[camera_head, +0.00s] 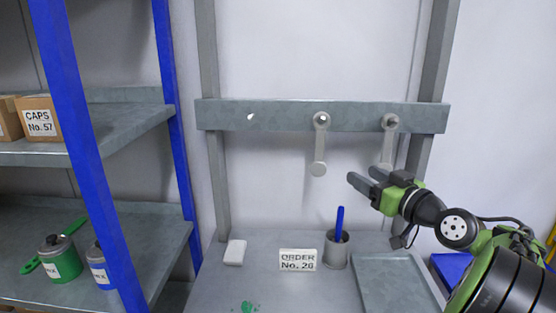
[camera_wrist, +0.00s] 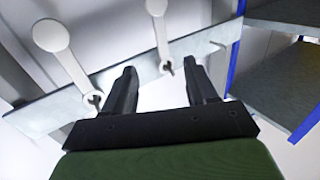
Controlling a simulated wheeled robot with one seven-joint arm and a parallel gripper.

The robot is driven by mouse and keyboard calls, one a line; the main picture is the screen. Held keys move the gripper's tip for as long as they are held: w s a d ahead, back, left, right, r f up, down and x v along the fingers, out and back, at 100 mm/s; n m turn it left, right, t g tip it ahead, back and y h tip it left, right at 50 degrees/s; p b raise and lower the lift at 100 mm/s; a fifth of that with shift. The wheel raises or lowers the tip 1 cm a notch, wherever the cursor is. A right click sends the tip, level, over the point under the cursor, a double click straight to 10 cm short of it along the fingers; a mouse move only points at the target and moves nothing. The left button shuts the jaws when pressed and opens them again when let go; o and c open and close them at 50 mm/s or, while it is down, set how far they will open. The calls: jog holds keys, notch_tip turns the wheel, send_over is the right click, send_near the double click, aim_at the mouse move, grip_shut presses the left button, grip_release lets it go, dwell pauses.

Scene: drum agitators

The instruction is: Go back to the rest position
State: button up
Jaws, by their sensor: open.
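My gripper (camera_head: 365,177) is open and empty. It is held in the air above the right part of the grey table, in front of the grey wall rail (camera_head: 270,116). Two light grey agitators hang from the rail, the middle one (camera_head: 318,150) and the right one (camera_head: 388,150), whose lower end is partly hidden behind my gripper. In the wrist view, my gripper's two dark fingers (camera_wrist: 160,88) stand apart with nothing between them. Both agitators show beyond the fingers there, one (camera_wrist: 68,62) at the left and one (camera_wrist: 160,35) at the top middle. A bare white peg (camera_head: 251,117) is at the rail's left.
On the table (camera_head: 215,290) are a white block (camera_head: 235,252), an ORDER No. 26 sign (camera_head: 298,260), a grey cup (camera_head: 337,252) with a blue stick and a grey tray (camera_head: 395,285). A blue-post shelf (camera_head: 85,150) with boxes and cans stands left. A green spot (camera_head: 246,307) lies at the front.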

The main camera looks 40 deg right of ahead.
jog(key=w+a+f+n+g+y, duration=0.1)
jog(key=w+a+f+g, duration=0.2)
jog(key=a, duration=0.5)
jog(key=w+a+f+n+g+y, duration=0.1)
jog(key=w+a+f+g+y, duration=0.15)
jog(key=a, duration=0.65)
jog(key=w+a+f+n+g, duration=0.1)
jog(key=w+a+f+g, duration=0.15)
jog(key=a, duration=0.55)
jog(key=s+a+f+g+p, duration=0.1)
jog(key=s+a+f+g, duration=0.1)
jog(key=s+a, duration=0.3)
jog(key=s+a+f+m+g, duration=0.1)
jog(key=s+a+f, duration=0.3)
jog(key=s, duration=0.9)
jog(key=shift+s+a+f+g+p, duration=0.2)
jog(key=shift+s+a+g+p, duration=0.3)
jog(key=shift+a, duration=0.55)
